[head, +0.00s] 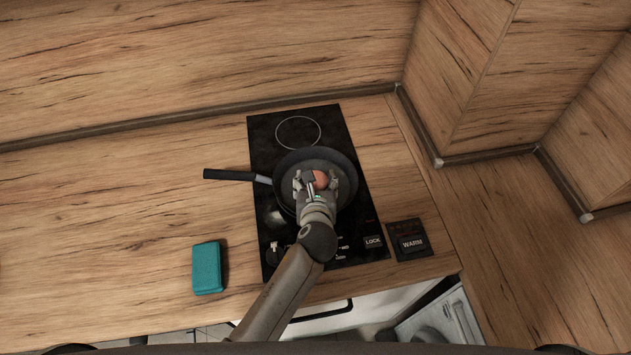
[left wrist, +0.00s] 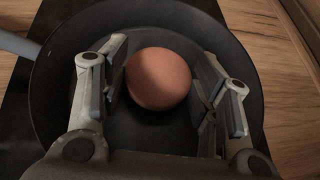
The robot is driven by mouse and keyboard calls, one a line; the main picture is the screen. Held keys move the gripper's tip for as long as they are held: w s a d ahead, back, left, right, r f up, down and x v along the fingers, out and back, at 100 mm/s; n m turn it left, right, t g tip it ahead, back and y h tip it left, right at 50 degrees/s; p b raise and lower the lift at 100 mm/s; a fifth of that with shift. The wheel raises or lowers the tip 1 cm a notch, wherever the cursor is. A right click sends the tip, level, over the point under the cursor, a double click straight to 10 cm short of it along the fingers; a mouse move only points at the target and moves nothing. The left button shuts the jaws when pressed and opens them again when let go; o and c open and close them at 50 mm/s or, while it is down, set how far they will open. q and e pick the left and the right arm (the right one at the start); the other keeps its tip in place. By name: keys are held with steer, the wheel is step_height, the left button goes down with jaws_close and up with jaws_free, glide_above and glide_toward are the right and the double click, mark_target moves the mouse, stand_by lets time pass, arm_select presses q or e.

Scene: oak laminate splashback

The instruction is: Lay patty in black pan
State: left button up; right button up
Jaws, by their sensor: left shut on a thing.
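The black pan (head: 318,155) sits on the dark cooktop with its handle pointing left; it also fills much of the left wrist view (left wrist: 75,40). The patty (head: 321,178) is a round reddish-brown piece between the fingers of my left gripper (head: 317,182), over the inside of the pan. In the left wrist view the patty (left wrist: 158,78) shows between the two finger pads. My left gripper is shut on it. Whether the patty touches the pan floor is hard to tell. My right gripper is not in view.
The cooktop (head: 262,140) has a free ring behind the pan. A teal box (head: 207,268) lies on the wooden counter to the left. A small dark "WARM" panel (head: 409,240) is at the right. Wooden splashback walls stand behind; the left counter is mostly clear.

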arm_select(q)
steer(key=shift+f, duration=0.15)
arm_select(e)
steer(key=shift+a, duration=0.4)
arm_select(q)
steer(key=shift+s+f, duration=0.1)
steer(key=shift+f, duration=0.3)
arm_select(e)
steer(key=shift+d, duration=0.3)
